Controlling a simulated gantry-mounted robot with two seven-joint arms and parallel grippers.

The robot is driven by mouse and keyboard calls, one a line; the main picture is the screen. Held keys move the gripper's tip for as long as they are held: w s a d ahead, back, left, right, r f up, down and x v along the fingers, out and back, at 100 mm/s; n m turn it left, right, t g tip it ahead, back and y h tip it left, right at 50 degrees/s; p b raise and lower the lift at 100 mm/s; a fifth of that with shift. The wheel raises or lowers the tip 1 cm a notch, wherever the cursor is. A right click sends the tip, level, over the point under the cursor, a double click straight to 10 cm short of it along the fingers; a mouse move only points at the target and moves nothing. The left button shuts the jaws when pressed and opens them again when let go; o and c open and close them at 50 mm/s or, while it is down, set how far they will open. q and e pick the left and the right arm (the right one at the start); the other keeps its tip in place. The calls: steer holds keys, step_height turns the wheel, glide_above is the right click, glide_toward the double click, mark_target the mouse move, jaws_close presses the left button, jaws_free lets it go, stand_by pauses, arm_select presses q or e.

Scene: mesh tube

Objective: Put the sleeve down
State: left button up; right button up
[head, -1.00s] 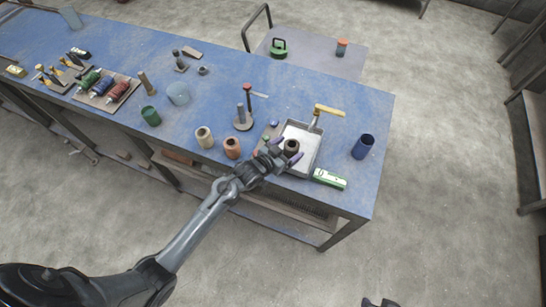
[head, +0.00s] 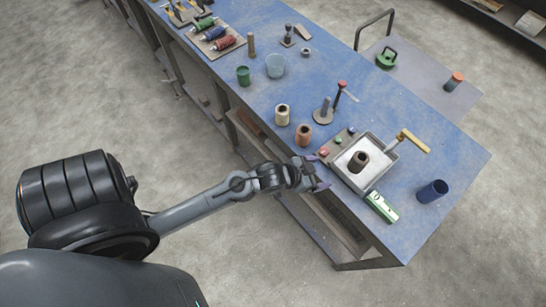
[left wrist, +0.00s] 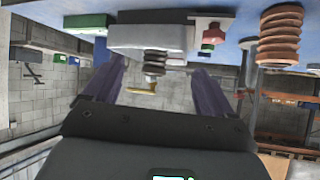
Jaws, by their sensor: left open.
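A dark brown ribbed sleeve (head: 358,162) stands upright in the light grey square tray (head: 341,172) near the table's front edge. My left gripper (head: 320,174) is open and empty, in front of the tray and apart from the sleeve. In the left wrist view, which looks upside down, the sleeve (left wrist: 155,62) shows beyond the gap between the open fingers of my left gripper (left wrist: 155,88). The tray (left wrist: 150,37) shows there too. My right gripper is not in view.
An orange ribbed sleeve (head: 303,135) and a cream one (head: 282,115) stand left of the tray. A green and white box (head: 381,207) and a blue cup (head: 432,191) stand to its right. A yellow-handled tool (head: 414,141) lies at its back rim.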

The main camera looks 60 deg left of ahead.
arm_select(q)
steer(key=s+r+g+y, duration=0.1)
steer(key=s+g, duration=0.6)
steer(key=s, duration=1.1)
steer(key=shift+r+n+y, duration=0.3)
steer(key=shift+n+y, duration=0.1)
steer(key=shift+w+a, duration=0.1)
